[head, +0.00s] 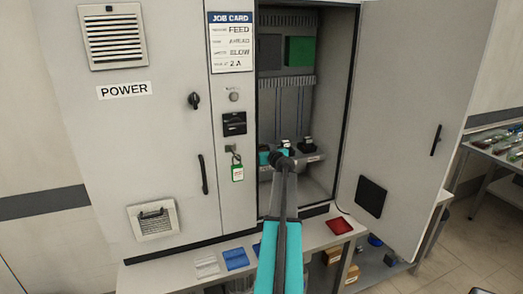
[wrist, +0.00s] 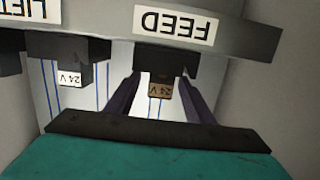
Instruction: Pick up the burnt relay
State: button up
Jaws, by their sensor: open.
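The burnt relay (wrist: 160,88) shows in the wrist view as a dark block with a browned "24 V" label, under a socket marked FEED. My gripper (wrist: 158,92) is open, with one dark finger on each side of the relay. I cannot tell whether the fingers touch it. In the head view my gripper (head: 281,157) reaches into the open cabinet at the relay shelf, and my arm hides part of that spot. A second relay (wrist: 71,74) with a clean white "24 V" label hangs to the left in the wrist view, by the LIFT label.
The cabinet's open door (head: 410,120) stands to the right of my arm. A job card (head: 230,42) reading FEED is on the cabinet front. Below is a bench (head: 318,238) with a blue tray (head: 235,259) and a red tray (head: 339,226).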

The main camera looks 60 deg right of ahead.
jog(key=shift+w+d, duration=0.1)
dwell(0.5)
jog(key=c, duration=1.1)
